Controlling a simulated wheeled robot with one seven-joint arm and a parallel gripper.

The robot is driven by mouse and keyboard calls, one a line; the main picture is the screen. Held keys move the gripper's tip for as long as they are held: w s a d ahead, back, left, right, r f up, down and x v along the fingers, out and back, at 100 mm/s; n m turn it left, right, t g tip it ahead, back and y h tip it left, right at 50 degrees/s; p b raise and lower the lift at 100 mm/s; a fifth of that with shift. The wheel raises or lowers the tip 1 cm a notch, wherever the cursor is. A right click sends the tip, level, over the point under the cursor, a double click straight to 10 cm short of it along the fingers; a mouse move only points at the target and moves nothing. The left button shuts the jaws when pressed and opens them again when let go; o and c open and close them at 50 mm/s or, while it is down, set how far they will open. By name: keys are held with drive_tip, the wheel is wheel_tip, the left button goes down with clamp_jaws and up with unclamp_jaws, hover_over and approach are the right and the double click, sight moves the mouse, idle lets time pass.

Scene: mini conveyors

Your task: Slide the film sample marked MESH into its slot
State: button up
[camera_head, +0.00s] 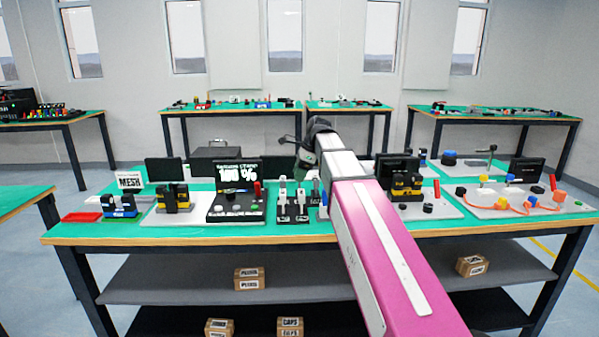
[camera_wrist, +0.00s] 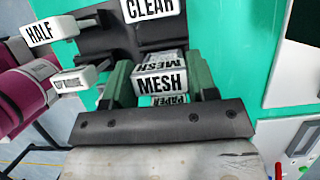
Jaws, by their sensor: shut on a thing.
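My gripper (camera_wrist: 162,82) has its two green fingers shut on a white block marked MESH (camera_wrist: 160,84) in the wrist view. The word also shows on the block's upper face. A label reading PAPER (camera_wrist: 170,100) shows just below it, partly hidden by the gripper. White tabs marked HALF (camera_wrist: 50,32) and CLEAR (camera_wrist: 150,8) stand on a dark holder (camera_wrist: 105,40) beyond the fingers. In the head view, a white card reading MESH (camera_head: 129,181) stands above a blue-based device (camera_head: 121,207) at the table's left. I cannot tell a slot for the sample.
A further white tab (camera_wrist: 75,82) in the wrist view has unclear lettering. In the head view, a black device with a lit screen (camera_head: 237,175) and a yellow-black device (camera_head: 173,196) stand between the MESH card and my arm. A red tray (camera_head: 82,217) lies at the far left.

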drive_tip(key=shift+f, duration=1.3)
drive_tip(key=o, duration=1.1)
drive_tip(key=shift+c, duration=0.2)
drive_tip(key=v, duration=1)
drive_tip(key=shift+r, duration=0.4)
drive_tip(key=shift+d, duration=0.1)
